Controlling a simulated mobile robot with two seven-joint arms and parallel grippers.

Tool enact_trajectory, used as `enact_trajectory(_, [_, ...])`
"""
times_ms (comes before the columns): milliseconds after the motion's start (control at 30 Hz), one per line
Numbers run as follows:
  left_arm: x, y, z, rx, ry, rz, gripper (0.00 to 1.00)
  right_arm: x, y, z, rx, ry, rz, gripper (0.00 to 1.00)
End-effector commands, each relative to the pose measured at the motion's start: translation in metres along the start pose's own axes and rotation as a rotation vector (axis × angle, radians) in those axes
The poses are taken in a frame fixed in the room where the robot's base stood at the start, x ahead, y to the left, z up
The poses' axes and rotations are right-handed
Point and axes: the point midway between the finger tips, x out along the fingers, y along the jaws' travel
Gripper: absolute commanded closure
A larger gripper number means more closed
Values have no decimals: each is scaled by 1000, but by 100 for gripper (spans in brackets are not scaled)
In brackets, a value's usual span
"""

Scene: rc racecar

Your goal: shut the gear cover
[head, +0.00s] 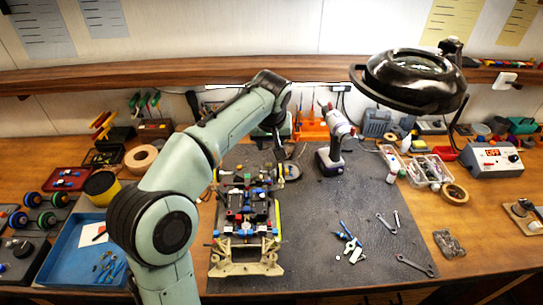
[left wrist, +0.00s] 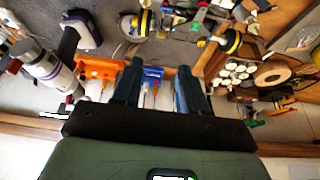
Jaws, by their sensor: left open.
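The RC racecar (head: 247,205) sits on a beige stand (head: 246,262) on the dark mat, left of the picture's middle in the head view. Its dark chassis carries blue, red and yellow parts. I cannot pick out the gear cover or tell how far open it is. My left gripper (head: 279,148) points down near the far end of the car, partly hidden by its own wrist. In the left wrist view my left gripper (left wrist: 157,82) is open, its two dark fingers apart with nothing between them. My right gripper is not in view.
A power driver (head: 333,150) stands right of the left gripper. An orange tool holder (head: 312,131) is behind it. A black lamp (head: 412,80) overhangs the right side. A blue tray (head: 88,250) is at left.

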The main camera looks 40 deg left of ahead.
Motion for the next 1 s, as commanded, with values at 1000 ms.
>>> enact_trajectory(1000, [117, -1, 1, 0, 1, -1, 61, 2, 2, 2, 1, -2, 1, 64])
